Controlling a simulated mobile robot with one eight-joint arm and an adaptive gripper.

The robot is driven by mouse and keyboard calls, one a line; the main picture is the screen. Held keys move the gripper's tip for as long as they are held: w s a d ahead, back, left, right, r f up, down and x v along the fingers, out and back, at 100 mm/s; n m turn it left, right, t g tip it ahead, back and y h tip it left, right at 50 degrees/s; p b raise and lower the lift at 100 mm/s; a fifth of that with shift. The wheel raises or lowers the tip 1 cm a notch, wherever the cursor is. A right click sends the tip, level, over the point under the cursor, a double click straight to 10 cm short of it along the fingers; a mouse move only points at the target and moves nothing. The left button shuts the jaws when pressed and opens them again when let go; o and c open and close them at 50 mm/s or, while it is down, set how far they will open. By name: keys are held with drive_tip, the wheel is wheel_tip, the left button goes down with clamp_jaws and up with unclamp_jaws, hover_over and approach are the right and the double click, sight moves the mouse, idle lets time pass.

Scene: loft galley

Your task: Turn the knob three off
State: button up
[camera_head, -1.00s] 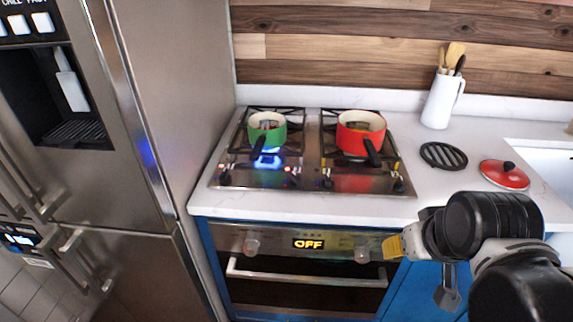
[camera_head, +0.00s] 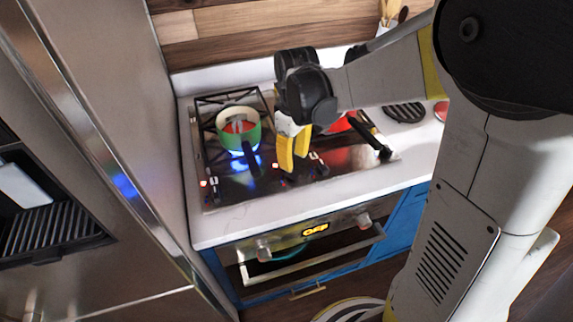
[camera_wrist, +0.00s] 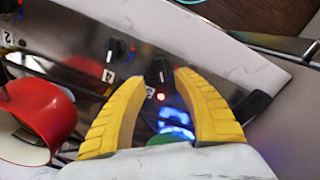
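The stovetop (camera_head: 225,195) has several black knobs along its front edge. In the head view my gripper (camera_head: 295,162) is over the stove's front knob strip. A blue flame (camera_head: 243,163) burns under the green pot.
The green pot (camera_head: 238,129) stands on the left burner, its handle pointing forward. The red pot (camera_head: 342,124) is mostly hidden behind my arm; it shows at left in the wrist view (camera_wrist: 35,115). The fridge (camera_head: 105,130) is at left. The oven display (camera_head: 315,230) reads OFF.

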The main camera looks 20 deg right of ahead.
sight(292, 173)
wheel_tip(292, 173, down, 6)
drive_tip(key=shift+w+f+b, duration=0.1)
drive_tip(key=shift+f+b, duration=0.1)
drive_tip(key=shift+b, duration=0.75)
drive_tip(key=shift+a, duration=0.1)
clamp_jaws()
